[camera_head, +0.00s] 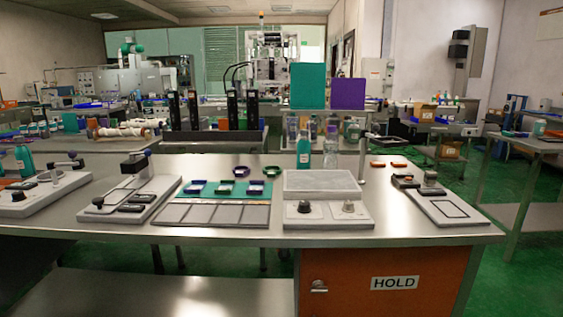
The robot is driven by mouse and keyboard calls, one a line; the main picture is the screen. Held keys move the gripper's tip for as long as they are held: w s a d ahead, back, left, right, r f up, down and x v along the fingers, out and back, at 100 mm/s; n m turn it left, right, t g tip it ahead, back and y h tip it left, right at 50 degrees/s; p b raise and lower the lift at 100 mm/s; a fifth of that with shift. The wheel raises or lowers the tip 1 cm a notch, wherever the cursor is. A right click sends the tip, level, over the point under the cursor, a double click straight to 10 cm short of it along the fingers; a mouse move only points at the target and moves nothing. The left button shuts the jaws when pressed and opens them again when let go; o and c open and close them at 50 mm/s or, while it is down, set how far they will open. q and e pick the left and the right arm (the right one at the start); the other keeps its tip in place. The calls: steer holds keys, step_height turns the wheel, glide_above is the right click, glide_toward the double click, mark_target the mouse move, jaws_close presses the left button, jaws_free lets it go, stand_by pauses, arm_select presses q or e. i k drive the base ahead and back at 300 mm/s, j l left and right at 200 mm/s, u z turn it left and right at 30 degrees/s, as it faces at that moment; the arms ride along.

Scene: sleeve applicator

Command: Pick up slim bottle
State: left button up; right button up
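Two bottles stand upright side by side on the metal workbench (400,236), behind a grey device. One is a narrow teal bottle (303,152); the other is a clear bottle (330,155) just right of it. The lower parts of both are partly hidden by the device. Another teal bottle (24,160) stands at the far left of the bench. I cannot tell for certain which one is the slim bottle. Neither of my grippers is in view.
The grey device (325,212) with two knobs stands before the bottles. A tray (212,213) with teal and purple pieces lies left of it, a clamp fixture (130,198) further left. A flat fixture (440,205) and orange pieces (388,164) are at right. The bench's front strip is clear.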

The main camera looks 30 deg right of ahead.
mark_target(304, 146)
steer(key=z, duration=1.2)
